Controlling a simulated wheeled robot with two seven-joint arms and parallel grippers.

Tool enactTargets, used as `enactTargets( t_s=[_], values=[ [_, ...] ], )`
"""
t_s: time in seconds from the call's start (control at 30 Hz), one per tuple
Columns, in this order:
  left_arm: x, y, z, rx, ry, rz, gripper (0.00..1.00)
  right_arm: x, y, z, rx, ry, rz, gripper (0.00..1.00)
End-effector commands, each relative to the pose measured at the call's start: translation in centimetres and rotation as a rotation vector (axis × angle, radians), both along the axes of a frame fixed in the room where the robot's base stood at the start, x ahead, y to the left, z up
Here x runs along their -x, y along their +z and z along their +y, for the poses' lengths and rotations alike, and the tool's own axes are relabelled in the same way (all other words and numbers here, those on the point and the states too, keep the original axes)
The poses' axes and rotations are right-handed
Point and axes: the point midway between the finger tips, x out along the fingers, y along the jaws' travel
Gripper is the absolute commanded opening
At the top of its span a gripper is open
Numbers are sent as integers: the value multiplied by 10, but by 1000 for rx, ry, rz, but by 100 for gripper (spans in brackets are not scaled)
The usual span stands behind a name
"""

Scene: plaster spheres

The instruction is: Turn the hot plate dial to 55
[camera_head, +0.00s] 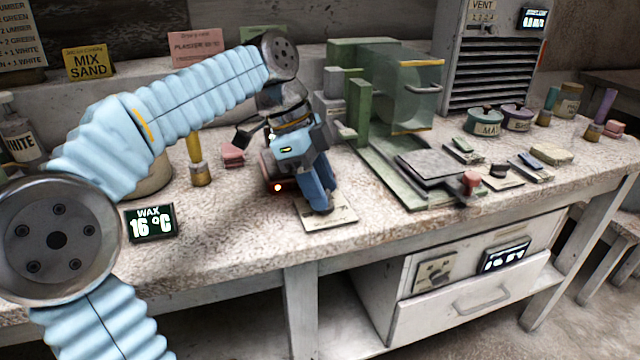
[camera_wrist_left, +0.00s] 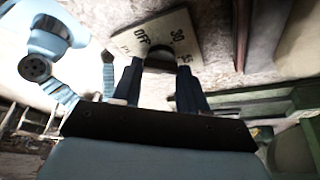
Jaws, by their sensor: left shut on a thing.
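The dial's pale scale plate (camera_head: 343,217) lies on the bench near its front edge. My left gripper (camera_head: 320,207) points down over the plate, shut on the dial. In the left wrist view its two dark fingers (camera_wrist_left: 158,82) stand on either side of the dial, which is mostly hidden. The dial's pointer is not readable. A dark hot plate with a lit red lamp (camera_head: 278,187) sits behind, partly hidden. The display (camera_head: 150,222) reads WAX 16 °C. My right gripper is not in view.
A green machine (camera_head: 375,90) with a flat grey plate (camera_head: 432,166) stands to the right. A brass-based tool (camera_head: 200,172) and pink blocks (camera_head: 232,153) are to the left. Lidded pots (camera_head: 484,121) and small blocks sit further right. The bench front between the display and scale plate is clear.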

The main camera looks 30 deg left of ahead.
Motion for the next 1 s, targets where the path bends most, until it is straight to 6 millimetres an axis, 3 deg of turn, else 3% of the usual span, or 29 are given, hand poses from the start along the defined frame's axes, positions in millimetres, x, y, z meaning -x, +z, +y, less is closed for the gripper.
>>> enactTargets(
  t_s=[0.17, 0.2, 0.33, 0.73, 1.0],
  values=[
    [0, 0, 1, -2, 2, 0, 12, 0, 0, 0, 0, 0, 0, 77],
    [0, 0, 1, -2, 2, 0, 49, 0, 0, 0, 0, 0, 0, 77],
    [0, 0, 1, -1, 2, 0, 68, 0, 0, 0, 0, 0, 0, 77],
    [0, 9, 4, 0, 3, -2, 68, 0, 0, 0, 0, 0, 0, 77],
    [5, 65, 26, -1, 4, -5, 68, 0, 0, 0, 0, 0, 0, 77]
  ],
)
